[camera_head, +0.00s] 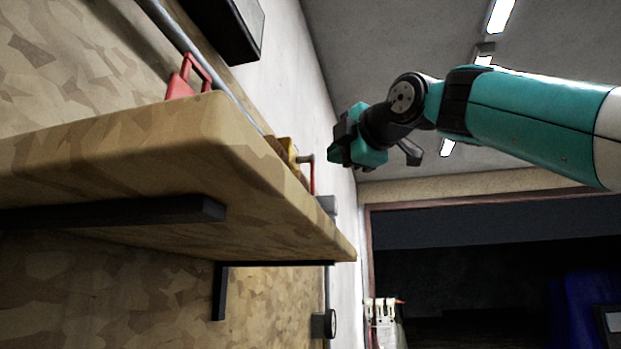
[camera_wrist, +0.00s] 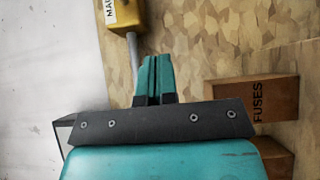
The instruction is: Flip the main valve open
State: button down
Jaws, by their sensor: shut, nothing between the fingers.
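A yellow box (camera_wrist: 125,12) with a white label starting "MA" is cut off at the top left of the wrist view. A grey pipe (camera_wrist: 132,52) runs down from it behind my fingers. In the head view a yellow body (camera_head: 289,150) shows beyond the shelf edge, with a red bar (camera_head: 312,177) close to its right. This seems to be the main valve, partly hidden by the shelf. My gripper (camera_head: 336,153) is right of and slightly above it, seemingly apart from it. In the wrist view my fingers (camera_wrist: 155,62) are together and empty.
A wooden shelf (camera_head: 120,135) on black brackets (camera_head: 219,290) fills the left of the head view. A red frame-shaped handle (camera_head: 190,76) stands above it. A brown box marked "FUSES" (camera_wrist: 280,98) is right of my gripper. A dark box (camera_wrist: 66,130) is at lower left.

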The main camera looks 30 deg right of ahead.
jog(key=shift+w, duration=0.1)
jog(key=p, duration=0.5)
send_near(314, 175)
jog(key=w+a+f, duration=0.2)
jog(key=w+a, duration=0.3)
jog(key=d, duration=0.1)
jog(key=w+d+p, duration=0.1)
jog(key=shift+d+r, duration=0.15)
jog(key=shift+d, duration=0.2)
jog(key=shift+w+d+f+p, duration=0.2)
jog(key=shift+w+d+p, duration=0.15)
jog(key=shift+w, duration=0.2)
jog(key=shift+f, duration=0.1)
jog(key=shift+w+d+b, duration=0.1)
jog(key=shift+d+b, duration=0.05)
jog(key=shift+b, duration=0.6)
